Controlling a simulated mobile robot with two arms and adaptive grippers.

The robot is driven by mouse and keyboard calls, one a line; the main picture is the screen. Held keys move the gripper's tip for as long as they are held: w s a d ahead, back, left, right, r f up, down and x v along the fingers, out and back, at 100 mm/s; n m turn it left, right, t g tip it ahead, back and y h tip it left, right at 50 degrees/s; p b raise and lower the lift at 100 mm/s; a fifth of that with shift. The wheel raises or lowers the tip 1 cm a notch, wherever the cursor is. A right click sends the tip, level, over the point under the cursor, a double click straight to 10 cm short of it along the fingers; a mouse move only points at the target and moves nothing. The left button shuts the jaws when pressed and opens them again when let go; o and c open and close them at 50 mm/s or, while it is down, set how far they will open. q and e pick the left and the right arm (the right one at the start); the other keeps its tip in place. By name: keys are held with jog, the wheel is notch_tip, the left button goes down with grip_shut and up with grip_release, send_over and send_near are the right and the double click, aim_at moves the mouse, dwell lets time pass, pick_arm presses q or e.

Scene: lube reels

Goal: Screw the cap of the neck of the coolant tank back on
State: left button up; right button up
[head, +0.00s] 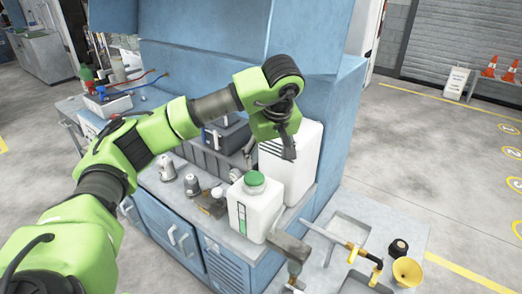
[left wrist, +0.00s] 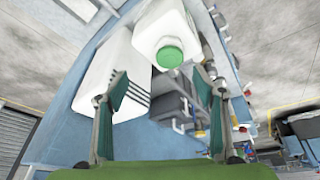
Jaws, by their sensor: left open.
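The coolant tank (head: 257,216) is a white container with a green level strip, standing upright at the front right of the blue bench. Its green cap (head: 254,180) sits on top at the neck; I cannot tell how tightly it is seated. My left gripper (head: 287,150) is above and behind the cap, apart from it, pointing down. In the left wrist view the left gripper (left wrist: 158,82) is open with nothing between its fingers. The green cap (left wrist: 169,57) and white tank (left wrist: 160,22) show beyond the fingertips. My right gripper is not in view.
A larger white container (head: 290,160) stands close behind the tank. A grey block-shaped fitting (head: 288,246) is close in front. Small grey-topped containers (head: 192,185) stand to the left. A drain tray (head: 345,235) and yellow funnel (head: 407,271) lie at right.

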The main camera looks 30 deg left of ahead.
aim_at(255, 177)
pick_arm(q)
jog(key=shift+y, duration=0.4)
jog(key=x, duration=0.4)
jog(key=a+p+x, duration=0.1)
jog(key=x, duration=0.3)
jog(key=a+p+x, duration=0.1)
jog(key=x, duration=0.3)
jog(key=shift+s+r, duration=0.15)
jog(key=shift+r, duration=0.1)
jog(key=shift+a+f+p, duration=0.25)
jog(key=shift+f+p, duration=0.05)
jog(key=shift+f, duration=0.3)
jog(key=c, duration=1.3)
jog(key=shift+a, duration=0.1)
jog(key=shift+m+t+h, duration=0.3)
jog(key=shift+m+t, duration=0.1)
jog(key=shift+m, duration=0.8)
jog(key=o, duration=1.6)
